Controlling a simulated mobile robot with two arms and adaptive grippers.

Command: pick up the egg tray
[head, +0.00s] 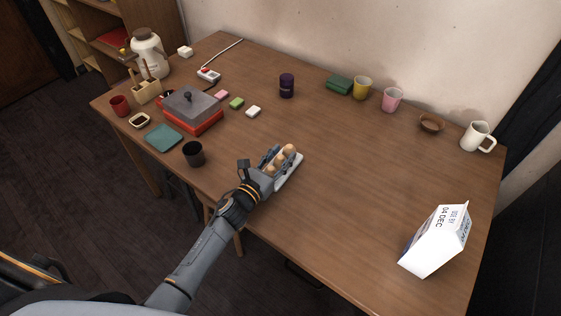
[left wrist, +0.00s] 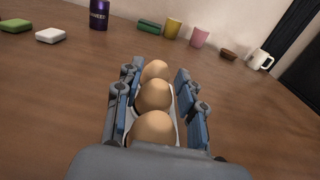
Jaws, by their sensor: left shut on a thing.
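The egg tray (head: 291,180) is a pale, narrow tray near the front edge of the table, holding a row of brown eggs (head: 284,155). My left gripper (head: 274,158) is at the tray, with its fingers on either side of the eggs. In the left wrist view, the tray (left wrist: 177,122) and three eggs (left wrist: 154,95) lie between the two blue-grey fingers of the left gripper (left wrist: 160,98). The gripper is shut on the tray. Whether the tray touches the table is hard to tell. My right gripper is not in view.
A black cup (head: 194,154) stands left of my left gripper. A white carton (head: 436,240) is at the front right. Cups, a brown bowl (head: 431,123) and a white mug (head: 477,137) line the back right. The table's middle right is clear.

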